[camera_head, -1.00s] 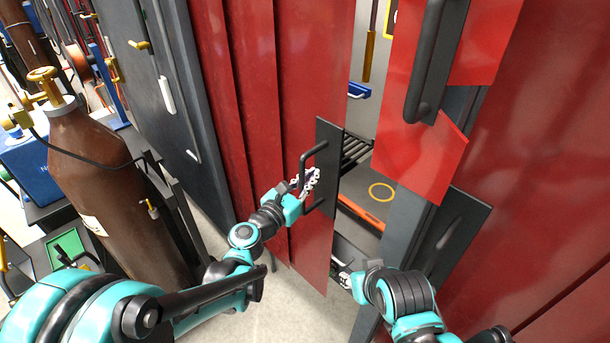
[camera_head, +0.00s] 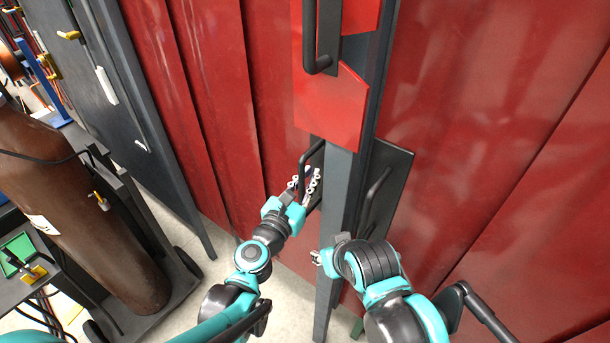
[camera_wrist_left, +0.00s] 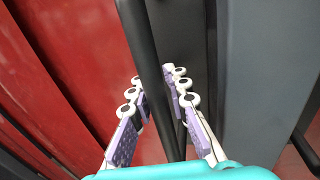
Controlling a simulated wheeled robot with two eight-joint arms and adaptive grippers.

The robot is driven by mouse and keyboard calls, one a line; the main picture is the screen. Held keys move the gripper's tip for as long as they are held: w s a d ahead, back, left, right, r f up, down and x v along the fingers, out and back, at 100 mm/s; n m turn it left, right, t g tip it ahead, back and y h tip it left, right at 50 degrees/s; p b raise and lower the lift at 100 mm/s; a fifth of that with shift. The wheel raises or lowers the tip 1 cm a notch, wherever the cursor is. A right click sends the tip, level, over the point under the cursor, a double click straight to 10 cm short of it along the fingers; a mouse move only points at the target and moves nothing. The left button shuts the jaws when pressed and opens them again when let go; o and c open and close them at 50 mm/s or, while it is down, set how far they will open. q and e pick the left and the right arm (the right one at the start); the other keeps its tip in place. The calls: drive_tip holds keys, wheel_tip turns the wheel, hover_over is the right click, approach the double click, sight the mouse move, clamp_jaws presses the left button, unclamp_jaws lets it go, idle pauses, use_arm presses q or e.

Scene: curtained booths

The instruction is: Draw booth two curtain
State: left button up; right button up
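A red curtain (camera_head: 205,110) hangs in folds left of a grey post (camera_head: 338,200). Its black loop handle (camera_head: 306,170) sits on a dark plate at the curtain's leading edge, close against the post. My left gripper (camera_head: 308,186) has its fingers on both sides of this handle. In the left wrist view the fingertips (camera_wrist_left: 156,75) close in around the black handle bar (camera_wrist_left: 150,60). My right gripper (camera_head: 318,257) is low, in front of the post and apart from the handle; its fingers are too small to read. No booth number is readable.
Another red curtain (camera_head: 500,120) with a black handle (camera_head: 376,187) hangs right of the post. Red plates (camera_head: 330,105) and an upper black handle (camera_head: 312,40) are above my left gripper. A brown gas cylinder (camera_head: 75,215) on a cart stands at left. Some floor shows below.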

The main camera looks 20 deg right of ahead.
use_arm(q)
drive_tip(key=shift+o, duration=0.3)
drive_tip(key=v, duration=1.2)
drive_tip(key=s+a+f+m+g+y, duration=0.2)
drive_tip(key=a+f+m+y, duration=0.1)
drive_tip(key=a+m, duration=0.6)
drive_tip(key=s+a+f+m+g+y+b, duration=0.1)
drive_tip(key=a+f+m+y, duration=0.3)
drive_tip(key=a+m, duration=0.5)
drive_tip(key=s+a+f+m+g+y, duration=0.3)
drive_tip(key=a+f+m+y, duration=0.1)
drive_tip(key=a+m, duration=0.5)
drive_tip(key=shift+s+a+y, duration=0.25)
drive_tip(key=shift+s+y, duration=0.05)
drive_tip(key=shift+y, duration=0.3)
